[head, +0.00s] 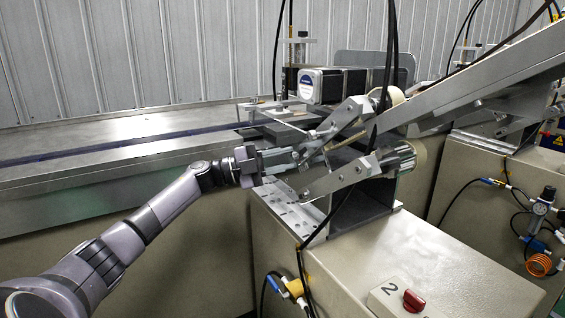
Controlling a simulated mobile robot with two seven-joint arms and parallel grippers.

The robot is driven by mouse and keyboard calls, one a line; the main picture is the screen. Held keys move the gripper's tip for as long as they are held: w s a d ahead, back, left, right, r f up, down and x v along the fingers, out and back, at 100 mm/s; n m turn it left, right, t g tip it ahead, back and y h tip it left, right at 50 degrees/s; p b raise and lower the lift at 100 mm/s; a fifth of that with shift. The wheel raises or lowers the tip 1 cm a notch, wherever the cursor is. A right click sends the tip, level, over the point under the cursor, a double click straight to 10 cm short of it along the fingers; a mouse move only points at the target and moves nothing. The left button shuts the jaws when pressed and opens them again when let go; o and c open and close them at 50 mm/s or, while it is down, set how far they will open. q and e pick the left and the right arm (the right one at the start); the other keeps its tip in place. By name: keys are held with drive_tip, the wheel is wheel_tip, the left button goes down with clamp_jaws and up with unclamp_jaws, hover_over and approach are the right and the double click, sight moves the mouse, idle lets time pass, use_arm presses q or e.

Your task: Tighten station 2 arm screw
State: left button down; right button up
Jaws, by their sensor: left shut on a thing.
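My left gripper (297,158) reaches in from the left and is shut at the near end of the station 2 arm (336,178). The arm screw is small and hidden at the fingertips, so I cannot make out its head or how far in it sits. The station 2 arm is a set of pale metal levers beside a ribbed roller (398,158), on a dark upright bracket (362,205). A control box (384,304) marked 2, with a red knob (413,301), sits on the cabinet below. My right gripper is out of view.
A long metal conveyor bed (110,160) runs behind my left arm. Black cables (376,100) hang in front of the levers. A sloping metal beam (480,85) rises to the right. The cabinet top (440,265) at front right is mostly clear.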

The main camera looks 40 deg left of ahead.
use_arm(q)
drive_tip(key=m+g, duration=0.1)
drive_tip(key=m, duration=0.2)
drive_tip(key=shift+r, duration=0.15)
drive_tip(key=m+g+y+p, duration=0.1)
drive_tip(key=m, duration=0.2)
drive_tip(key=shift+r, duration=0.1)
drive_tip(key=m+g+y, duration=0.1)
drive_tip(key=m, duration=0.3)
drive_tip(key=shift+r+y+p, duration=0.1)
drive_tip(key=shift+y+p, duration=0.3)
drive_tip(key=shift+m+y, duration=0.4)
drive_tip(key=shift+m, duration=0.5)
drive_tip(key=shift+d, duration=0.1)
drive_tip(key=c, duration=0.9)
unclamp_jaws()
drive_tip(key=shift+o, duration=0.2)
